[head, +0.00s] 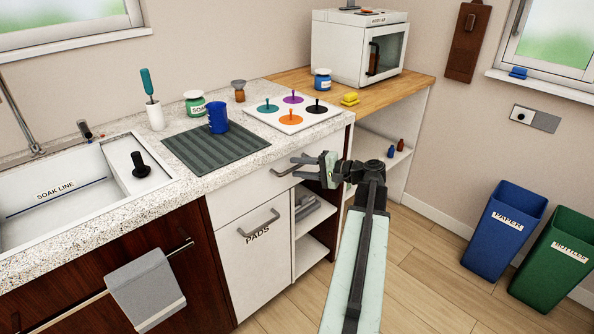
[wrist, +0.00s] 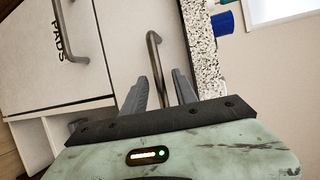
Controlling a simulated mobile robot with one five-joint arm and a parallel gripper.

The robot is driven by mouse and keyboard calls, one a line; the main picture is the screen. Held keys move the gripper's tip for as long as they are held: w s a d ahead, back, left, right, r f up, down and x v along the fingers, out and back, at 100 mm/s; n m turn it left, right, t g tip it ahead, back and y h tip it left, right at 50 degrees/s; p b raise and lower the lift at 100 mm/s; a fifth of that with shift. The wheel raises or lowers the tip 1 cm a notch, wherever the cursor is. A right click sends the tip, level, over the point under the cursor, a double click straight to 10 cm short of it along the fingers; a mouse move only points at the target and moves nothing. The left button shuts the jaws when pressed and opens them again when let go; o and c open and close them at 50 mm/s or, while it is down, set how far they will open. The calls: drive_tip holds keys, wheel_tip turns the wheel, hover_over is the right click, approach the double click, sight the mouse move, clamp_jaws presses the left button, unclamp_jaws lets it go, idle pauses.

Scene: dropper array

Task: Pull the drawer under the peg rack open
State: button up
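The white drawer (head: 240,196) is below the counter's front edge, under the peg rack (head: 275,119), a white board with colored pegs. The drawer front looks flush with the cabinet. Its grey bar handle (head: 283,172) also shows in the wrist view (wrist: 154,48). My gripper (head: 298,168) is at the right end of the handle. In the wrist view my gripper's fingers (wrist: 160,88) are apart, one on each side of the handle's near end. I see gaps beside the bar, so the fingers do not look closed on it. The handle's lowest part is hidden behind my gripper.
Below the drawer is a door labelled PADS (head: 258,245) with its own handle. Open shelves (head: 312,250) are to its right. A blue mug (head: 218,118) stands on a dark ribbed mat (head: 205,150). Blue (head: 503,230) and green (head: 556,262) bins stand on the floor at right.

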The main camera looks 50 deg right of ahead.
drive_tip(key=shift+w+a+f, duration=0.15)
drive_tip(key=shift+w+a, duration=0.1)
drive_tip(key=shift+w, duration=0.35)
clamp_jaws()
idle(1.0)
